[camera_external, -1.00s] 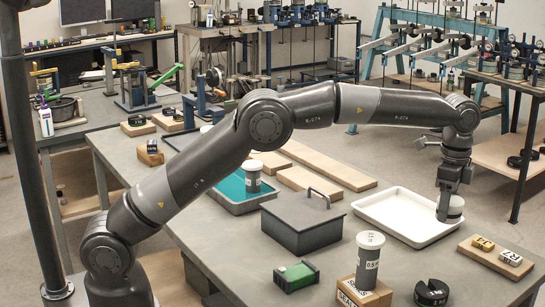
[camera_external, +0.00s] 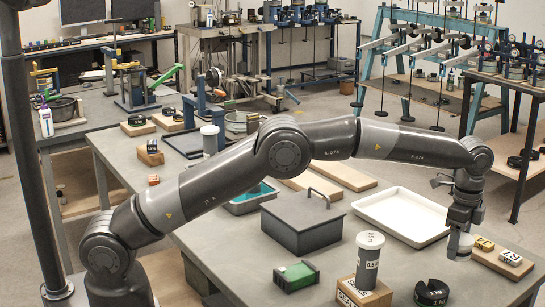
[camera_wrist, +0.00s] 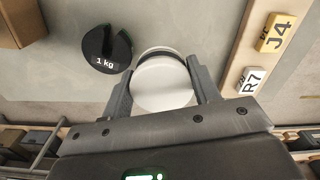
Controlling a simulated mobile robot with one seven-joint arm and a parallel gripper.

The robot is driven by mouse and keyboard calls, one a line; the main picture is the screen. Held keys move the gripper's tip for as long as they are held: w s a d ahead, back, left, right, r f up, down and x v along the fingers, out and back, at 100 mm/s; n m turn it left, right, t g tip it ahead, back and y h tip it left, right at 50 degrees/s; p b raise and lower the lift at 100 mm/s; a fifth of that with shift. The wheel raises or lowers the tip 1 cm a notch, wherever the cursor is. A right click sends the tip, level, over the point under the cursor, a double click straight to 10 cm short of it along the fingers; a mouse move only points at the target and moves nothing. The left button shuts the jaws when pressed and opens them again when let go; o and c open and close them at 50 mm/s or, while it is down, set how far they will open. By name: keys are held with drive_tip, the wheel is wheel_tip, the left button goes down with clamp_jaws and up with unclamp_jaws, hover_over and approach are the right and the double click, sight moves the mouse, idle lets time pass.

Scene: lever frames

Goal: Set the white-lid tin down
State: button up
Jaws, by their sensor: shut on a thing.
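My gripper (camera_external: 461,240) is at the right part of the bench, in front of the white tray's right end. It is shut on the white-lid tin (camera_wrist: 165,85); in the wrist view the round white lid sits between the two fingers. In the external view the tin (camera_external: 460,252) is small and partly covered by the fingers. It looks upright and is outside the tray, over the grey bench top. I cannot tell whether its bottom touches the bench.
The white tray (camera_external: 366,207) lies behind. A board with yellow and white tags (camera_external: 497,258) is close on the right. A black 1 kg weight (camera_external: 432,292) lies in front. A tall canister (camera_external: 369,260) stands on a wooden block. A grey lidded box (camera_external: 302,225) is left.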

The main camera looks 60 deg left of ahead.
hover_over(452, 268)
wheel_tip(452, 268, down, 4)
drive_tip(key=shift+r, duration=0.1)
drive_tip(key=shift+f, duration=2)
drive_tip(key=shift+f, duration=0.2)
drive_tip(key=o, duration=1)
drive_tip(key=shift+o, duration=0.2)
drive_tip(key=shift+r, duration=0.1)
